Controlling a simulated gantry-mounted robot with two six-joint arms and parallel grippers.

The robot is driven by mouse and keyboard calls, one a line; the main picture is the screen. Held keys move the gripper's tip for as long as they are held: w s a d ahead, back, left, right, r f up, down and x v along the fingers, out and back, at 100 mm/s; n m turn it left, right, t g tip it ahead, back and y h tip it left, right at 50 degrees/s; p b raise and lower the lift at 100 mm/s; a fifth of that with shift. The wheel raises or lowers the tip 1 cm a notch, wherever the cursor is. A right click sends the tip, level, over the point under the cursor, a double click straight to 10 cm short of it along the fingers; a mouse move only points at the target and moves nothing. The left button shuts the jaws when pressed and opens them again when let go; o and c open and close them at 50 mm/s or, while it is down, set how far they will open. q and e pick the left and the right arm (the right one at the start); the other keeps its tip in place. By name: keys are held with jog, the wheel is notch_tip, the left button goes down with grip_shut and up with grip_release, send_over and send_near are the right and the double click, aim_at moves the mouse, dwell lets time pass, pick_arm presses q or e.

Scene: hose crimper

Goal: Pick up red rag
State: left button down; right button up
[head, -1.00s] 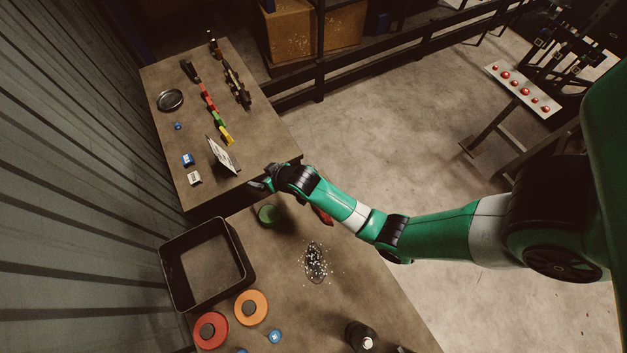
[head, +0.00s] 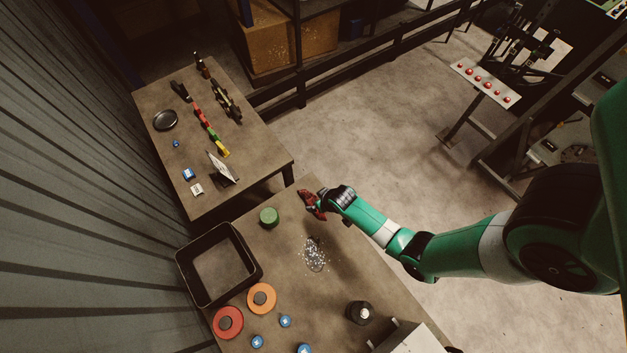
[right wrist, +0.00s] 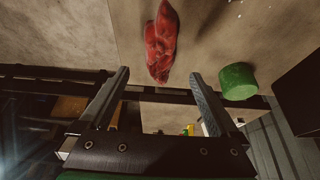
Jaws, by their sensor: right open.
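The red rag (head: 305,197) lies crumpled near the far right edge of the near table (head: 290,255). My right gripper (head: 322,203) is at the rag in the head view and partly covers it. In the right wrist view the rag (right wrist: 161,42) shows as a long folded red shape. It lies beyond the fingertips and in line with the gap between them. My right gripper (right wrist: 160,74) is open with nothing between its fingers. I cannot tell how high the fingers are above the rag. My left gripper is not in view.
A green round piece (head: 269,216) stands left of the rag. White bits (head: 314,254) are scattered nearer, with a black tray (head: 184,272) at the left. Orange (head: 271,304) and red (head: 238,325) discs and a dark bottle (head: 361,313) are nearer. Another table (head: 245,185) stands behind.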

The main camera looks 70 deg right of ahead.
aim_at(314, 200)
jog(key=shift+b+x, duration=0.4)
jog(key=shift+x, duration=0.65)
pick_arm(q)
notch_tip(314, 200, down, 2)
pick_arm(e)
jog(key=b+x, duration=0.5)
jog(key=shift+w+d, duration=0.1)
jog(key=shift+d, duration=0.05)
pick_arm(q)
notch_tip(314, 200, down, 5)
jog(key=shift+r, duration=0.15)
pick_arm(e)
jog(key=shift+r, duration=0.1)
